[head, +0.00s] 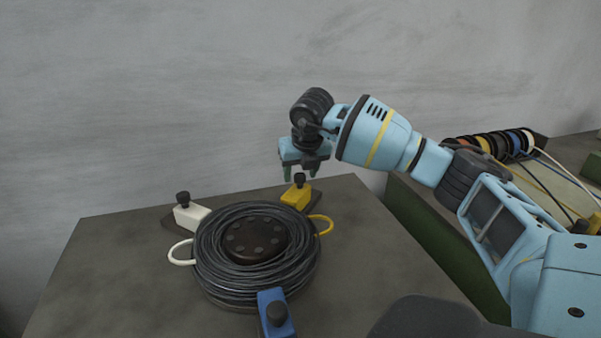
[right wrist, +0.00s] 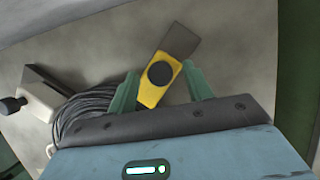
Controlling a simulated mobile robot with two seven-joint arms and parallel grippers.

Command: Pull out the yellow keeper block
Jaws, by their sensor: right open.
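The yellow keeper block (head: 296,197) with a black knob on top sits at the back right edge of a black wire coil (head: 210,255). My right gripper (head: 301,176) is just above the block, pointing down. In the right wrist view the yellow keeper block (right wrist: 157,84) shows between the two green fingers (right wrist: 160,88), which are apart and hold nothing. Whether the fingers reach down beside the knob is hard to tell. My left gripper is not in view.
A white block (head: 191,215) is at the coil's back left, and a blue block (head: 275,311) is at its front. A dark hub (head: 254,240) fills the coil's middle. The table (head: 110,270) is clear on the left. Several coloured spools (head: 498,144) stand at the far right.

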